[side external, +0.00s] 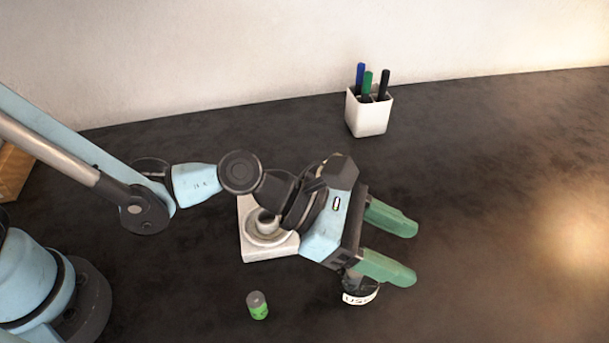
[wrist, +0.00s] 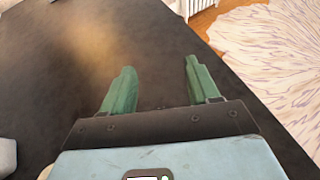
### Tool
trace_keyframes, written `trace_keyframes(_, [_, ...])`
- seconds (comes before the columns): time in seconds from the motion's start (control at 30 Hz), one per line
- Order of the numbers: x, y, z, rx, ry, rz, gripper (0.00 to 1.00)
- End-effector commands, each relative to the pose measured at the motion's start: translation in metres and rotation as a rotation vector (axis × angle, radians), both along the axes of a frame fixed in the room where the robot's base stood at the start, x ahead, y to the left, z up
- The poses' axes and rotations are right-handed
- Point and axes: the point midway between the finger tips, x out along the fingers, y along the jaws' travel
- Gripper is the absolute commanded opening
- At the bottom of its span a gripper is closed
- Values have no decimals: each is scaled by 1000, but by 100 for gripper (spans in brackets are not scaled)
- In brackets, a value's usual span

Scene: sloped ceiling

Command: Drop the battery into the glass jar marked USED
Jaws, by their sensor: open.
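The battery (side external: 257,305) is a short green cylinder with a grey top, standing on the dark table near the front in the side view. The jar (side external: 361,296) is mostly hidden behind my gripper; its white label shows the start of "USED". My gripper (side external: 413,255) is open, with two green fingers apart and nothing between them. In the side picture it overlaps the jar and lies up and right of the battery. In the wrist view my gripper (wrist: 160,80) is open over bare table; battery and jar are not visible there.
A white square holder (side external: 368,115) with several pens stands at the back near the wall. A pale square block with a round recess (side external: 256,247) is partly behind my gripper. A wooden item (side external: 12,172) is at the left edge. The table's right side is clear.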

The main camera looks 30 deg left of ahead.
Motion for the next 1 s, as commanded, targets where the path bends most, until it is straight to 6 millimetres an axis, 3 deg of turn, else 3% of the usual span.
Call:
trace_keyframes(0.7, [-24, 81, 35, -1, 2, 3, 60])
trace_keyframes(1.0, [-29, 101, 44, -1, 0, 1, 60])
